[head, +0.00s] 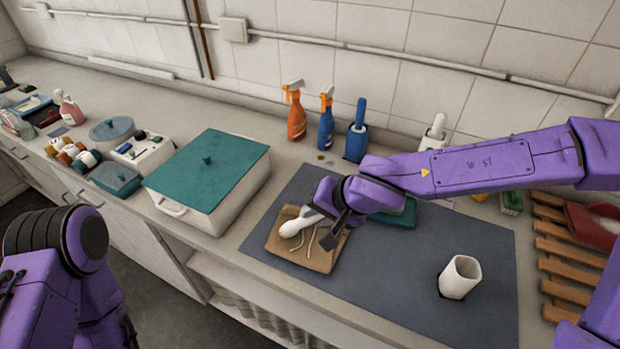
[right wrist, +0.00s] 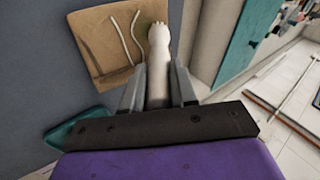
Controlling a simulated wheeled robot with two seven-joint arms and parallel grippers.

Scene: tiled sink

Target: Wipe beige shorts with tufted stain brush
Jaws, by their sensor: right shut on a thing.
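The beige shorts (head: 312,255) lie folded flat on the dark mat in the head view, with pale drawstrings on top. They also show at the top of the right wrist view (right wrist: 102,48). My right gripper (head: 332,222) is shut on the white brush (head: 292,228), whose handle runs between the fingers in the right wrist view (right wrist: 157,80). The brush's far end is over the shorts near one edge; I cannot tell whether its tufts touch the cloth. A darker stain patch shows beside the brush end. Of my left arm only purple links show; its gripper is not visible.
A white cup-like holder (head: 460,277) stands on the grey mat (head: 400,290) at the right. A teal-lidded box (head: 208,180) stands left of the shorts. Spray bottles (head: 295,110) stand along the wall. A wooden rack (head: 565,262) is at the far right. The mat's front is clear.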

